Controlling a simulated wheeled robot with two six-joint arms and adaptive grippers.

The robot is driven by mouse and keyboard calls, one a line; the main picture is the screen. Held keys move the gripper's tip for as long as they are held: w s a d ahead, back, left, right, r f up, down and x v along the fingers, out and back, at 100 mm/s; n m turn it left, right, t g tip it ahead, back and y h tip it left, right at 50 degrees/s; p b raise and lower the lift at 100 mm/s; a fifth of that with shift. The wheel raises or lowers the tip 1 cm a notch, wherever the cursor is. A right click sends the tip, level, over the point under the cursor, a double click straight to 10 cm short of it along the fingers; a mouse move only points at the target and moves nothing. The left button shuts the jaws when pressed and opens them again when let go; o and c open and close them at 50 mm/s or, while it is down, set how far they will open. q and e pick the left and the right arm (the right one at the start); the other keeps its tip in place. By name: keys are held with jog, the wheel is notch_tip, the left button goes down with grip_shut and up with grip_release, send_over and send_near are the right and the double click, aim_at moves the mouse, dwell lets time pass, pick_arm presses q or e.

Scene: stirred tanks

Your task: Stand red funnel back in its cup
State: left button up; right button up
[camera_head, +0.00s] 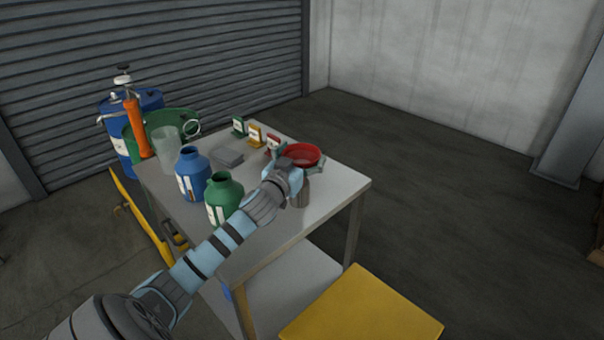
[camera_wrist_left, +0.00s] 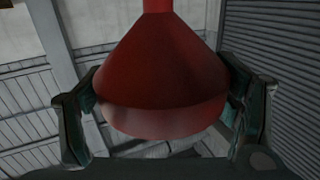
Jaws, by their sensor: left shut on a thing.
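The red funnel (camera_head: 301,153) is near the table's right corner, wide mouth up in the head view. My left gripper (camera_head: 304,170) is shut on it, with a finger on either side of its cone. A brownish metal cup (camera_head: 300,192) stands on the table just below the gripper, partly hidden by it. In the left wrist view the funnel (camera_wrist_left: 160,70) fills the middle between the fingers, its spout running out of the top edge. The cup does not show there, so I cannot tell whether the spout is inside it. My right gripper is out of view.
A blue bottle (camera_head: 191,175) and a green bottle (camera_head: 223,200) stand left of my gripper. Behind are a grey block (camera_head: 229,157), small green, yellow and red label stands (camera_head: 255,135), and a clear beaker (camera_head: 166,143). The table's right corner (camera_head: 352,184) is bare.

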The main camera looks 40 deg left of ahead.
pick_arm(q)
notch_tip(320, 180, down, 3)
jog(key=shift+f+b, duration=0.2)
jog(key=shift+b, duration=0.4)
jog(key=shift+f, duration=0.25)
jog(key=o, duration=1.2)
jog(key=shift+r, duration=0.1)
